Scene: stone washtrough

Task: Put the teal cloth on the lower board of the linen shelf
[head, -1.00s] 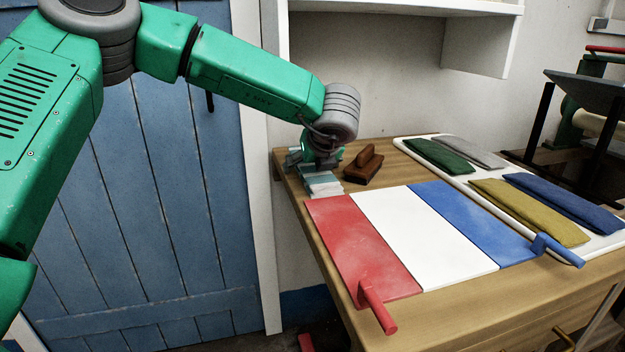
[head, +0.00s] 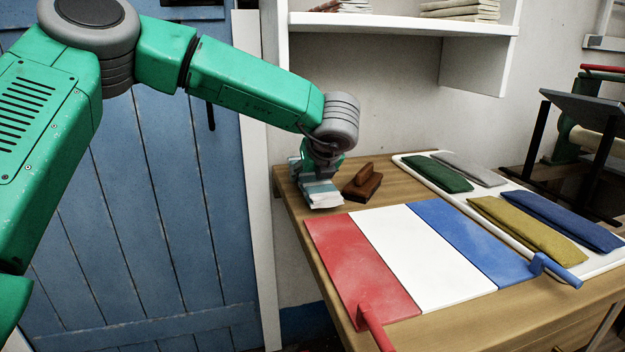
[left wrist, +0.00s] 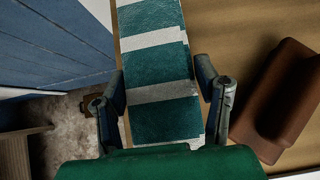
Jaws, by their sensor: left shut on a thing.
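The teal cloth (head: 320,193) is a folded strip with teal and white stripes. It is at the far left corner of the wooden table, beside a brown wooden block with a handle. My left gripper (head: 318,165) is over it, pointing down, and is shut on it. In the left wrist view the cloth (left wrist: 160,75) runs between the two fingers (left wrist: 165,90). I cannot tell whether it is clear of the tabletop. The white linen shelf (head: 390,24) is on the wall above, with small stacks on its board. My right gripper is not in view.
The brown block (head: 362,186) stands just right of the cloth. A blue plank door (head: 160,200) is at left.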

